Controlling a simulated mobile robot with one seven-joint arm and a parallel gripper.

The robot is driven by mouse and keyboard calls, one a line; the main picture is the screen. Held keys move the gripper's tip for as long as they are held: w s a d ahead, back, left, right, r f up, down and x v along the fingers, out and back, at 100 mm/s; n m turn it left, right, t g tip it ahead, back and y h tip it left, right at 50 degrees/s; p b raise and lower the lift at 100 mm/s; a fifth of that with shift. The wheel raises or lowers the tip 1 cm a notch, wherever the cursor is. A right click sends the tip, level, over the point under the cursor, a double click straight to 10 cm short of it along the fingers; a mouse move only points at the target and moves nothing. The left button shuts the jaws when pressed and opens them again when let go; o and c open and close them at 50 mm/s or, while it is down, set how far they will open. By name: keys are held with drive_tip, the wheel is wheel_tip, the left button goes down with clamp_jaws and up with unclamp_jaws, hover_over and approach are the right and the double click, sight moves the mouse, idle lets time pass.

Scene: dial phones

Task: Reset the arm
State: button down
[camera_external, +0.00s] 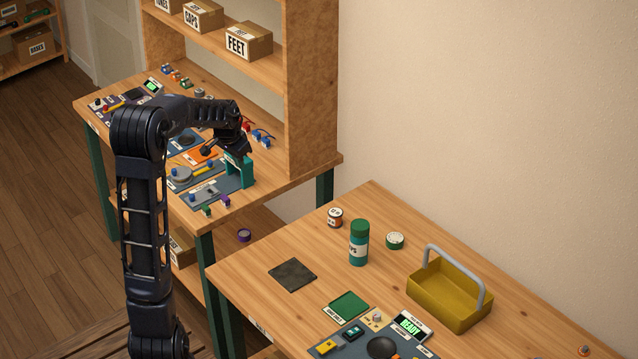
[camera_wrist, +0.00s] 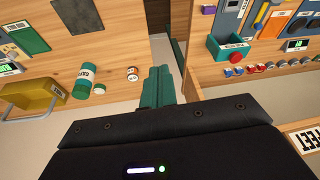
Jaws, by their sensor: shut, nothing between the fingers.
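My gripper (camera_wrist: 156,86) shows in the wrist view with its teal fingers together and nothing between them. In the external view my arm reaches over the back bench (camera_external: 222,208), its wrist bent downward near the shelf upright. A teal shape is below the wrist there; I cannot tell how much of it is fingers and how much is bin. In the wrist view a teal bin (camera_wrist: 228,48) stands on the bench, right of the fingers and apart from them in the picture.
The shelf upright (camera_external: 312,90) and a FEET box (camera_external: 249,42) are close to my arm. The front table (camera_external: 300,245) holds a green-capped bottle (camera_external: 359,243), a brown jar (camera_external: 335,217), a yellow caddy (camera_external: 445,300) and a dark mat (camera_external: 292,272). A gap separates the tables.

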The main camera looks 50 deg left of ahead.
drive_tip(key=s+d+r, duration=0.3)
drive_tip(key=d, duration=0.5)
drive_tip(key=s+d+r+m, duration=0.1)
drive_tip(key=s+d+r, duration=0.2)
drive_tip(key=d, duration=0.5)
drive_tip(key=s+d+r, duration=0.3)
drive_tip(key=d+r, duration=0.1)
drive_tip(key=d, duration=0.4)
drive_tip(key=s+d, duration=0.7)
drive_tip(key=s, duration=0.3)
drive_tip(key=s+d+f+t+h, duration=0.1)
drive_tip(key=s+d, duration=0.6)
drive_tip(key=s, duration=0.3)
drive_tip(key=shift+s+d+f+m, duration=0.15)
drive_tip(key=shift+d+f+m, duration=0.1)
drive_tip(key=shift+d+m, duration=0.1)
drive_tip(key=c, duration=2.2)
unclamp_jaws()
